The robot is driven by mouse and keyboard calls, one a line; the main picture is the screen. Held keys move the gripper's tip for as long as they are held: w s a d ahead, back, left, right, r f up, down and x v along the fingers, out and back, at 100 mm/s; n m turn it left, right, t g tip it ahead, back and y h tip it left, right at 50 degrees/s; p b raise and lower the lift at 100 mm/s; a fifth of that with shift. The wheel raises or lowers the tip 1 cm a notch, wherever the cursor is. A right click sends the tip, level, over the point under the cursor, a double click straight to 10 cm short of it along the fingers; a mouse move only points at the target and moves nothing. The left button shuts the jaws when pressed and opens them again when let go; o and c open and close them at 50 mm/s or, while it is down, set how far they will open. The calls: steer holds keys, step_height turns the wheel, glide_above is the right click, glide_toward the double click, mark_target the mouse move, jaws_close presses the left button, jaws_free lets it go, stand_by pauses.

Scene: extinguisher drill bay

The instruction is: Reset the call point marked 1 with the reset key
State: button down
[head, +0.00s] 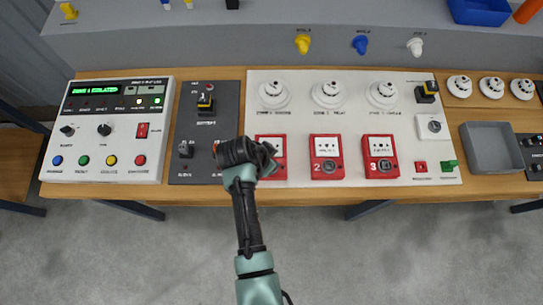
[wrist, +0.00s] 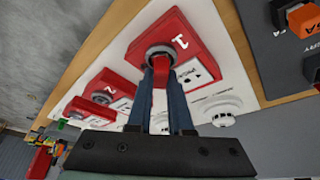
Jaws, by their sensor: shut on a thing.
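Call point 1 (wrist: 192,42) is a red box with a white "1" and a round grey keyhole ring, large in the wrist view. In the head view call point 1 (head: 276,141) is partly covered by my gripper (head: 265,157). The fingertips are at or very close to the ring. I cannot tell whether the key is in the keyhole or how far it is turned.
Call point 2 (head: 326,157) and call point 3 (head: 380,157) stand to the right on the same white board. Round detectors (head: 330,92) sit behind them. A control panel (head: 107,130) and a dark switch plate (head: 203,135) lie to the left. A grey tray (head: 494,148) is at right.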

steer(key=shift+s+n, duration=0.2)
steer(key=shift+n, duration=0.1)
steer(key=shift+f+n+y+p, duration=0.1)
steer(key=shift+n+y+p, duration=0.4)
steer(key=shift+n, duration=0.4)
